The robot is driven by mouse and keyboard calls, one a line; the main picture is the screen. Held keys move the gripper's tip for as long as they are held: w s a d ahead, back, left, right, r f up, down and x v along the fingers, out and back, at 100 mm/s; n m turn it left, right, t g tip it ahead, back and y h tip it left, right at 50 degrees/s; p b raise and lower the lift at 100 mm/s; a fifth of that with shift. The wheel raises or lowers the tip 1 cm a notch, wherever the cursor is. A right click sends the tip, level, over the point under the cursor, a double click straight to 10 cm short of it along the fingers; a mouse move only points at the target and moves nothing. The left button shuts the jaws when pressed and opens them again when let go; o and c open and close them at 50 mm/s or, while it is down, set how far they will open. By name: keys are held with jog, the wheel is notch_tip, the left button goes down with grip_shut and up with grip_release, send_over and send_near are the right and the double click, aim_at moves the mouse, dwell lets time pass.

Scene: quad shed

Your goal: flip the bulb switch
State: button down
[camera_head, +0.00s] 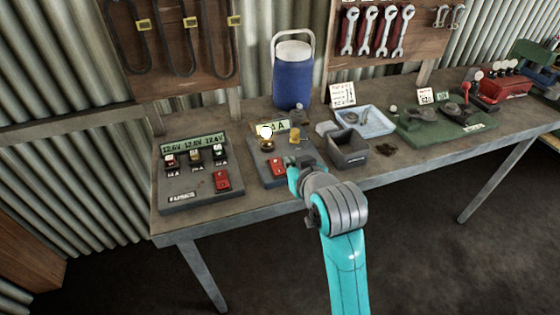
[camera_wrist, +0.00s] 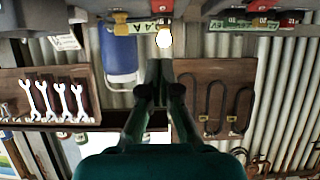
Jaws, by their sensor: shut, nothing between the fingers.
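The bulb (camera_head: 266,132) glows white on its brass holder, on the small grey panel (camera_head: 258,177) in the middle of the left bench half. The lit bulb also shows in the wrist view (camera_wrist: 164,39), just past the fingertips. A red switch (camera_head: 277,167) sits at the panel's front; its exact tilt is too small to tell. My gripper (camera_head: 292,165) is shut and empty, just right of the red switch and over the panel's right part. Its closed fingers show in the wrist view (camera_wrist: 160,72). I cannot tell whether it touches the panel or switch.
A larger panel (camera_head: 178,197) with three displayed voltages and another red switch (camera_head: 222,180) stands left. A dark open box (camera_head: 349,160) is close right of my gripper. A blue cooler (camera_head: 293,80) stands behind; a tray (camera_head: 378,121) and green board (camera_head: 425,134) lie further right.

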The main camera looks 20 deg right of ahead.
send_over(277, 160)
jog(key=s, duration=0.4)
notch_tip(277, 160, down, 3)
jog(key=shift+f, duration=0.15)
jog(key=shift+w+f, duration=0.2)
jog(key=shift+f, duration=0.4)
jog(key=shift+w+f, duration=0.15)
jog(key=shift+f, duration=0.4)
jog(key=shift+w+f, duration=0.3)
jog(key=shift+f, duration=0.45)
jog(key=shift+w+f, duration=0.2)
jog(key=shift+f, duration=0.05)
jog(key=shift+s, duration=0.15)
